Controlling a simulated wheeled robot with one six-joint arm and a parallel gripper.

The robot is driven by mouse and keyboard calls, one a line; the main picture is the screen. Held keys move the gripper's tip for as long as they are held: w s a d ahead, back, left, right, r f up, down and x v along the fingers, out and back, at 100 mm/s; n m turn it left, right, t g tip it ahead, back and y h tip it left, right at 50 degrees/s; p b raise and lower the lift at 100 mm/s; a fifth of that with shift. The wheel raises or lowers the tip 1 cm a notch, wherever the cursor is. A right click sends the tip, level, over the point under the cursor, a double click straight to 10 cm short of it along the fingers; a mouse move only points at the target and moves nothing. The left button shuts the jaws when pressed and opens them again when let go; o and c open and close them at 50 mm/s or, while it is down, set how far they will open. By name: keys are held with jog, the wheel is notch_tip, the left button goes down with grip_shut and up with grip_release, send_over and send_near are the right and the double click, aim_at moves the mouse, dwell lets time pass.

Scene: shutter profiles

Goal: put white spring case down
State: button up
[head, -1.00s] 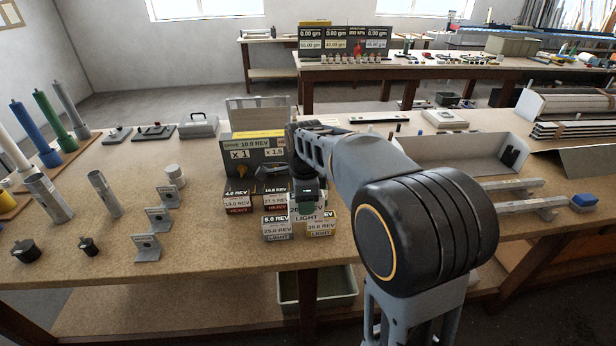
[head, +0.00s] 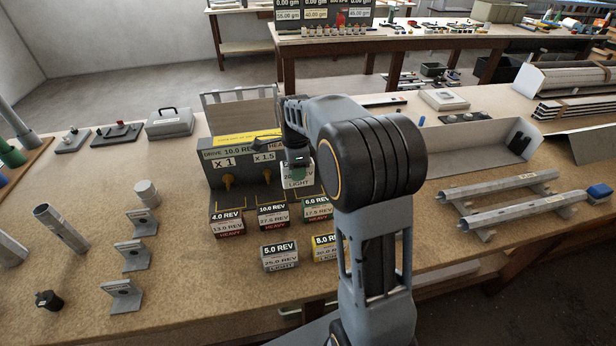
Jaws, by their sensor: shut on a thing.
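My gripper (head: 297,164) points down and is shut on a white spring case (head: 298,180) with a LIGHT label. The arm's joint hides part of the case's right side. The case is in front of the right part of the grey drive box (head: 228,168), behind the 6.0 REV case (head: 317,209). I cannot tell if its underside touches anything. The 4.0 REV (head: 227,222) and 10.0 REV (head: 273,215) cases stand left of it, marked HEAVY. The 5.0 REV (head: 280,257) and 8.0 REV (head: 325,248) cases, marked LIGHT, stand nearer the front.
Several grey brackets (head: 133,255) and tubes stand at the left. A grey toolbox (head: 169,122) sits behind. At the right are a long open tray (head: 470,140) and profiles on supports (head: 520,210). Bare bench top (head: 190,300) lies at the front left.

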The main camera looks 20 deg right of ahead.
jog(key=w+d+f, duration=0.1)
jog(key=d+f, duration=0.1)
jog(key=w+d+f+p, duration=0.1)
jog(key=w+d+f, duration=0.2)
jog(key=f, duration=0.2)
jog(key=shift+w+d, duration=0.25)
jog(key=shift+d, duration=0.15)
jog(key=shift+w+d+f+p, duration=0.1)
jog(key=shift+f+p, duration=0.6)
jog(key=shift+f, duration=0.85)
jog(key=shift+f, duration=0.15)
jog(key=shift+f, duration=0.1)
jog(key=o, duration=0.8)
